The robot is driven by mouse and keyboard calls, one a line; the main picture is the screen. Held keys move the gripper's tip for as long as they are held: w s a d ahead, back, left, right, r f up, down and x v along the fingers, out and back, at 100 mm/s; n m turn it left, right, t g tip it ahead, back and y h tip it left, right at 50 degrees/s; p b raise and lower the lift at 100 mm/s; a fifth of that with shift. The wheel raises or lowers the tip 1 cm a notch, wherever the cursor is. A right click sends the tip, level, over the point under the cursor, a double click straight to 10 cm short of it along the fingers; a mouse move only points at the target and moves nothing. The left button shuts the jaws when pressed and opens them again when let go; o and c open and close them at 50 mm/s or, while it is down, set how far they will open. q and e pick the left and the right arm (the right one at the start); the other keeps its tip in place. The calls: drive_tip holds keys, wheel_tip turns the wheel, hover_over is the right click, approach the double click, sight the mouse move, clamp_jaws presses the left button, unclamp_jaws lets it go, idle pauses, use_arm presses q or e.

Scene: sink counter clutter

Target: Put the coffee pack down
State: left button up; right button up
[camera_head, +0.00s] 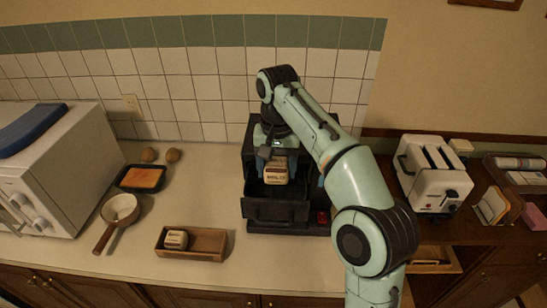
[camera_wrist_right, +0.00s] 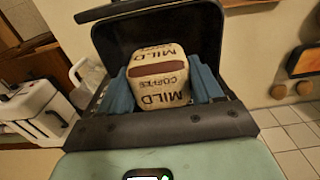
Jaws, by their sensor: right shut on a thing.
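My right gripper (camera_head: 279,163) comes down from above at the black coffee machine (camera_head: 249,160). Its blue fingers (camera_wrist_right: 163,92) are shut on a cream coffee pack (camera_head: 276,175) printed "MILD COFFEE". The pack also shows between the fingers in the wrist view (camera_wrist_right: 158,105). In the head view the pack is over the machine's black open-topped front compartment (camera_head: 275,212); I cannot tell whether it touches the bottom. A second cream pack (camera_head: 176,238) lies in a brown wooden tray (camera_head: 208,243) on the counter. My left gripper is not in view.
A white microwave (camera_head: 60,165) stands at the left. A pan (camera_head: 119,209), a dark tray with orange contents (camera_head: 142,178) and two brown round things (camera_head: 160,155) are beside it. A white toaster (camera_head: 432,178) stands at the right. The counter between tray and machine is clear.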

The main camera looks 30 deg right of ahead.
hover_over(276, 195)
drive_tip(key=shift+f, duration=2.55)
drive_tip(key=shift+w, duration=0.1)
drive_tip(key=shift+f, duration=0.65)
drive_tip(key=o, duration=1.2)
